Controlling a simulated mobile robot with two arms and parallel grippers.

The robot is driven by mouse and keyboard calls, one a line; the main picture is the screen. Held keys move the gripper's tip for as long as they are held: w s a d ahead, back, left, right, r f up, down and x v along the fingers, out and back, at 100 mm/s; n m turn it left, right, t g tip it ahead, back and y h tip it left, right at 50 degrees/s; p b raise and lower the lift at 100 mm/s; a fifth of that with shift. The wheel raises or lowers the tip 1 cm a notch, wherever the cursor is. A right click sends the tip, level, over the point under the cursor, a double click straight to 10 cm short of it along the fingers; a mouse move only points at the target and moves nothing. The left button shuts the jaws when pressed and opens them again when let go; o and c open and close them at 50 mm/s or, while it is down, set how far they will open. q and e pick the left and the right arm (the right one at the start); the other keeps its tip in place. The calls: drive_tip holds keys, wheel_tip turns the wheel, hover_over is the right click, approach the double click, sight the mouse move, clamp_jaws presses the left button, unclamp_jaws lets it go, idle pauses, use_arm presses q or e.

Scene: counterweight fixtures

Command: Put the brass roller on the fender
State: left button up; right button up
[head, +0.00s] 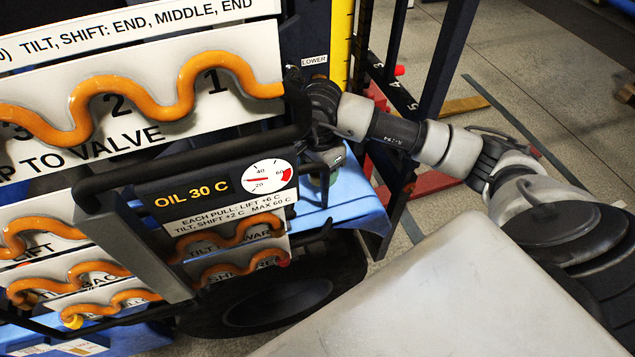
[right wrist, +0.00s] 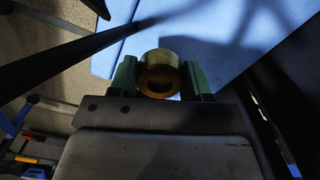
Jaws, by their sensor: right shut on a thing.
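The brass roller (right wrist: 159,74) shows in the right wrist view as a short hollow cylinder, its open end facing the camera. My right gripper (right wrist: 163,78) is shut on it, with a green finger on each side. The blue fender (head: 362,205) lies below my right gripper (head: 324,182) in the head view, and its flat blue surface (right wrist: 215,28) shows behind the roller in the wrist view. I cannot tell whether the roller touches the fender. In the head view the roller is hidden by the gripper and the gauge panel. My left gripper is not in view.
The oil gauge panel (head: 222,194) stands just left of my right gripper. White panels with orange wavy tubes (head: 190,75) fill the left. A dark tyre (head: 290,300) is below the fender. A dark post (head: 440,75) and red frame (head: 400,185) stand to the right.

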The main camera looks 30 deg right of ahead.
sight(318, 191)
wheel_tip(318, 191, down, 4)
drive_tip(key=shift+r+b, duration=0.1)
drive_tip(key=shift+b, duration=0.25)
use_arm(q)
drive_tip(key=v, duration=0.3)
use_arm(e)
drive_tip(key=shift+w+f, duration=0.2)
drive_tip(key=shift+f, duration=0.1)
drive_tip(key=shift+f, duration=0.1)
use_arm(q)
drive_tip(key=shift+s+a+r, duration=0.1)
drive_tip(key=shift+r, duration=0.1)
use_arm(e)
drive_tip(key=o, duration=1.2)
drive_tip(key=shift+c, duration=0.2)
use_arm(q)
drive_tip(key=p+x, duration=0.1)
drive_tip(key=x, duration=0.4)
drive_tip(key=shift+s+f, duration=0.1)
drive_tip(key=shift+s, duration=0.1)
use_arm(e)
wheel_tip(318, 191, up, 8)
drive_tip(key=shift+f, duration=0.15)
